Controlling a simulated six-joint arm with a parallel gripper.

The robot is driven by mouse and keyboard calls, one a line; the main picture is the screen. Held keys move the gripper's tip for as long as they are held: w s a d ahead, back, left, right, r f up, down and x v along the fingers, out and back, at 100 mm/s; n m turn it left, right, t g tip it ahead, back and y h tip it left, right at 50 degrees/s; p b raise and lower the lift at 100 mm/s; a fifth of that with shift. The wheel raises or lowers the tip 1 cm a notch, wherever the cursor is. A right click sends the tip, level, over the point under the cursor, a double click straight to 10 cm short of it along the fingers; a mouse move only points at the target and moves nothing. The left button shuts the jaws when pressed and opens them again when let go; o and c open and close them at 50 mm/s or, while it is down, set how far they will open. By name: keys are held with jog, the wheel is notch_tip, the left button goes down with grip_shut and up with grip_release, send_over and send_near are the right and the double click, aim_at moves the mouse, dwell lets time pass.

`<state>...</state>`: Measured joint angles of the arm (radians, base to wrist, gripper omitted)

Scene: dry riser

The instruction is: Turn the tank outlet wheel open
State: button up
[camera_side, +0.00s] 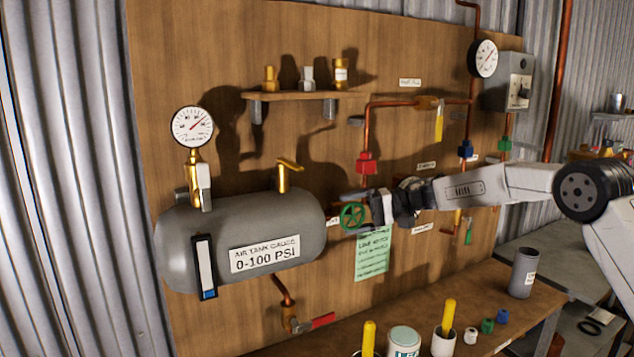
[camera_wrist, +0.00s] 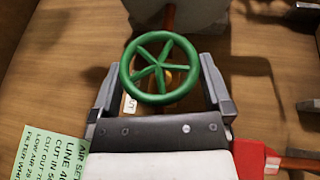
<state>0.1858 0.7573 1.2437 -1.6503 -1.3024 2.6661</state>
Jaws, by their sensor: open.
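The green five-spoked wheel (camera_side: 352,216) is just right of the grey air tank (camera_side: 190,255), in front of the wooden board. In the wrist view the wheel (camera_wrist: 158,99) faces me, with a brass part behind its spokes. My gripper (camera_side: 364,205) is open, its two fingers on either side of the wheel. In the wrist view one finger of my gripper (camera_wrist: 162,66) is left of the rim and one right. Small gaps show between rim and fingers. The tank's end (camera_wrist: 195,12) shows at the top of the wrist view.
A green notice (camera_side: 373,253) hangs below the wheel. A red-handled valve (camera_side: 318,321) is under the tank, and a red valve (camera_side: 366,162) is on the copper pipe above. A red part (camera_wrist: 252,158) is close to my gripper's right side. A shelf (camera_side: 300,96) holds small fittings.

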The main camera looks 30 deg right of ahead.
jog(key=c, duration=0.9)
jog(key=shift+o, duration=0.2)
jog(key=shift+h, duration=0.4)
jog(key=shift+a+r+n+g+h, duration=0.15)
jog(key=shift+n+g+h, duration=0.35)
jog(key=shift+h, duration=1.45)
jog(key=shift+a+r+n+g+h, duration=0.15)
jog(key=shift+n+h, duration=0.55)
jog(key=shift+h, duration=1.25)
jog(key=shift+d, duration=0.1)
jog(key=o, duration=0.9)
jog(key=shift+c, duration=0.2)
jog(key=shift+r, duration=0.1)
